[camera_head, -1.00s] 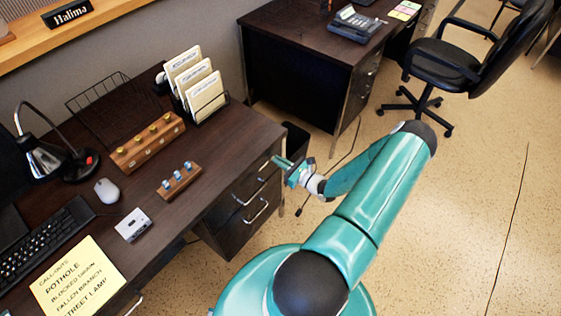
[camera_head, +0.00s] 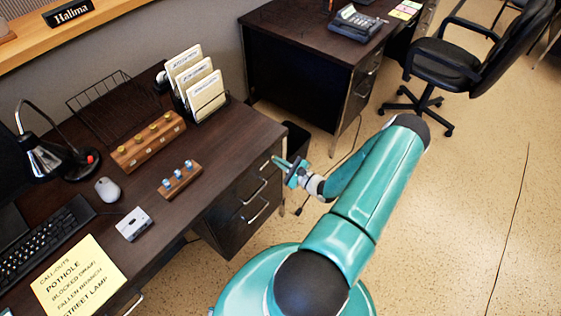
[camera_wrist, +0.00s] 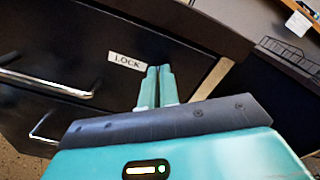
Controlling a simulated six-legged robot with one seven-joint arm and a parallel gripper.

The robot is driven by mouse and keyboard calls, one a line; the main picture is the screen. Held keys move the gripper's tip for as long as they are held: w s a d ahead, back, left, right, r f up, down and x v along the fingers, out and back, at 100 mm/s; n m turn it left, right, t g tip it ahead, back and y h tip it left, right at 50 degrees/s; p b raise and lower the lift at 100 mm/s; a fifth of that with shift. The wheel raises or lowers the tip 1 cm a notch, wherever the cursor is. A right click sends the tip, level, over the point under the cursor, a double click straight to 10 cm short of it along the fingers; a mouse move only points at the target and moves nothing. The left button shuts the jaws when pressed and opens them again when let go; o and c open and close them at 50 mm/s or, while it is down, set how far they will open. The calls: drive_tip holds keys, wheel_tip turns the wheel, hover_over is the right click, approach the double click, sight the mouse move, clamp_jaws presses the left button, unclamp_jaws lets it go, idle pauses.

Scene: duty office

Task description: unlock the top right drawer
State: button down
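The desk's right drawer stack shows a top drawer with a metal handle (camera_head: 250,194); this handle also shows in the wrist view (camera_wrist: 45,86). A white LOCK label (camera_wrist: 127,61) is on the dark front above and right of the handle. My gripper (camera_head: 278,161) is at the desk's right front corner, level with the upper drawer front. In the wrist view my gripper's fingers (camera_wrist: 157,72) are together, just right of the label, pointing at the front. I see no key; anything thin between the fingertips, and the keyhole, is hidden.
A lower drawer handle (camera_head: 257,213) sits below. On the desk are a wooden block with yellow-topped pegs (camera_head: 148,143), a smaller one with blue-topped pegs (camera_head: 180,181) and a card holder (camera_head: 205,95). Floor on the right is open.

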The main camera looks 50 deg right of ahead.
drive_tip(key=n, duration=0.5)
drive_tip(key=shift+a+f+n, duration=0.2)
drive_tip(key=shift+n, duration=0.1)
drive_tip(key=n, duration=0.5)
drive_tip(key=shift+f, duration=0.25)
drive_tip(key=shift+n, duration=0.3)
drive_tip(key=c, duration=1.6)
unclamp_jaws()
drive_tip(key=shift+c, duration=0.2)
drive_tip(key=s+d, duration=0.1)
drive_tip(key=s, duration=1.2)
drive_tip(key=shift+s, duration=0.4)
